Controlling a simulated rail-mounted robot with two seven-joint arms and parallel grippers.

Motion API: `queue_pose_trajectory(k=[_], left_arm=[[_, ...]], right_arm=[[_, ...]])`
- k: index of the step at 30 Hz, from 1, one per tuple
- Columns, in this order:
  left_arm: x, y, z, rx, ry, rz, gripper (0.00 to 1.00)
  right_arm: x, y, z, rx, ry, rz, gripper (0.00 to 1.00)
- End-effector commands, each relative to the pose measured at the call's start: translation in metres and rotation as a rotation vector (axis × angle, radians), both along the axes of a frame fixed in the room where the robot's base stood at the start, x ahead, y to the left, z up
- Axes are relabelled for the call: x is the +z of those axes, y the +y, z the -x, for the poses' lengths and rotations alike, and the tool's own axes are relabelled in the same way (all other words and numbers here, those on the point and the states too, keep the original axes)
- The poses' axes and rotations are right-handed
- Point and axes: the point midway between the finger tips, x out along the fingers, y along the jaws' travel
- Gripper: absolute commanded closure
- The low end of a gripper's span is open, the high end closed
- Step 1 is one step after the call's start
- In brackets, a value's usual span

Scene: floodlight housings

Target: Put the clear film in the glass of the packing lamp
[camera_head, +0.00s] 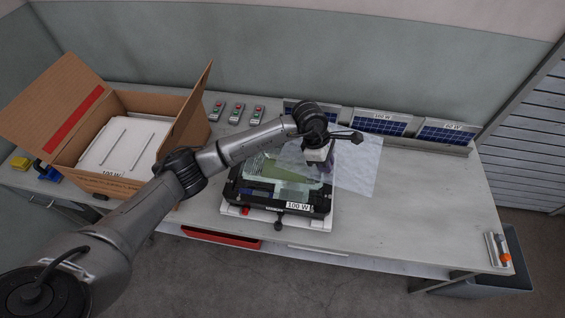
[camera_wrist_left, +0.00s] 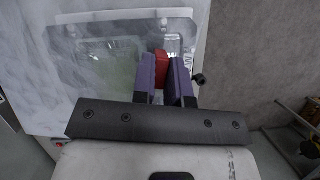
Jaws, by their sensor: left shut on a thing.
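The packing lamp (camera_head: 232,192) is a black housing marked "100 W", lying face up on a white base on the bench. Its greenish glass (camera_head: 262,170) shows on top, partly behind my left arm. My left gripper (camera_head: 319,164) is over the right part of the lamp, shut on the clear film (camera_head: 291,153). The film is a thin see-through sheet spread over the lamp's upper right side. In the left wrist view, the film (camera_wrist_left: 90,55) reaches left from the two purple fingers (camera_wrist_left: 165,75); a red piece shows between them. Whether the film touches the glass cannot be told. My right gripper is not in view.
A pale sheet (camera_head: 362,166) lies right of the lamp. An open cardboard box (camera_head: 105,187) with white contents stands left. Three button boxes (camera_head: 237,113) and small solar panels (camera_head: 381,122) line the back. An orange-handled tool (camera_head: 504,257) is at the right edge.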

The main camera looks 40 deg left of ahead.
Motion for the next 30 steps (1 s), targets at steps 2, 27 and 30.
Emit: queue_pose_trajectory(k=[2,27,30], left_arm=[[-0.007,0.015,-0.003,0.089,0.002,0.000,1.00],[-0.085,0.110,0.074,0.205,0.001,-0.001,1.00],[-0.088,0.113,0.077,0.204,-0.001,0.001,1.00]], right_arm=[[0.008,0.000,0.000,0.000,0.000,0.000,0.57],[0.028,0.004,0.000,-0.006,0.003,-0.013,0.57],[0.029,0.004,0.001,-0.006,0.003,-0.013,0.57]])
